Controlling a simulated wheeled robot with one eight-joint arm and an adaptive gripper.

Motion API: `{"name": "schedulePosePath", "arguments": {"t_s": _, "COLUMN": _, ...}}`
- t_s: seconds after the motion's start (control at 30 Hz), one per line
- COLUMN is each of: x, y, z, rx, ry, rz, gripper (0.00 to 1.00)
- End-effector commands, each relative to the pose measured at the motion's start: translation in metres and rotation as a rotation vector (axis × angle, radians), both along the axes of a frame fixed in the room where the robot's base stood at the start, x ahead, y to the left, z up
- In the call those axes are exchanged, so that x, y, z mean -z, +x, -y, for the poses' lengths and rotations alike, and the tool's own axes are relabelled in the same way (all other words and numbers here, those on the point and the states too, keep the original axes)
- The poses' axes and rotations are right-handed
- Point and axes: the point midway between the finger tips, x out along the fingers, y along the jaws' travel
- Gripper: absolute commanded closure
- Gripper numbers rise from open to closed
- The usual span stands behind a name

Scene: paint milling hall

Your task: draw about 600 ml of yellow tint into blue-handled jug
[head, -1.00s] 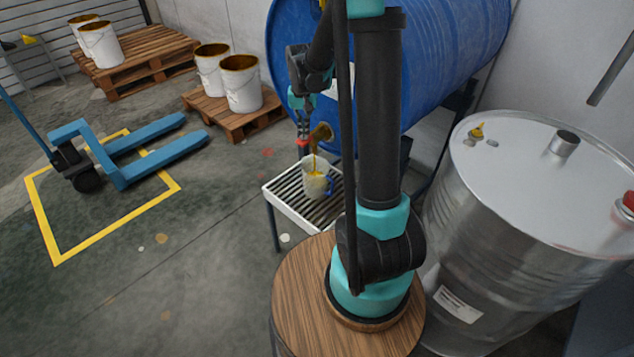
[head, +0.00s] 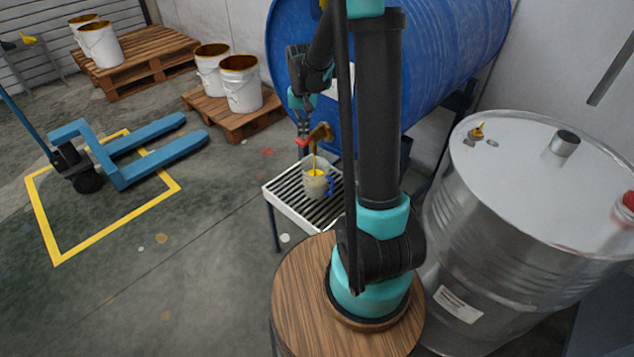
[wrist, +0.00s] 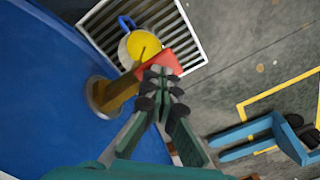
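The blue-handled jug (head: 314,186) stands upright on a slatted stand under the drum's tap (head: 321,132). A yellow stream falls from the tap into it. In the wrist view the jug (wrist: 126,52) shows a round yellow surface inside and its blue handle (wrist: 126,22). The tap's red handle (wrist: 162,65) lies right at my fingertips. My gripper (wrist: 160,74) has its fingers drawn together; it also shows above the red handle in the head view (head: 303,130). The fingertips overlap the handle's edge, and I cannot tell whether they touch it. The jug's markings are not readable.
The blue drum (head: 420,65) lies on its side behind the slatted stand (head: 290,205). A steel drum (head: 500,260) stands at right. A blue pallet jack (head: 150,140) and pallets with white buckets (head: 241,92) are at left.

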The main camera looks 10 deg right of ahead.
Motion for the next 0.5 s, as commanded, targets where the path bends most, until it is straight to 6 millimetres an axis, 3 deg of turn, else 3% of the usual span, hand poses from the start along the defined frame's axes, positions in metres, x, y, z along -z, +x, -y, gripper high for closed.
{"name": "schedulePosePath", "arguments": {"t_s": 0.5, "x": -0.0031, "y": 0.0, "z": 0.0001, "rx": 0.0, "ry": 0.0, "rz": 0.0, "gripper": 1.0}}
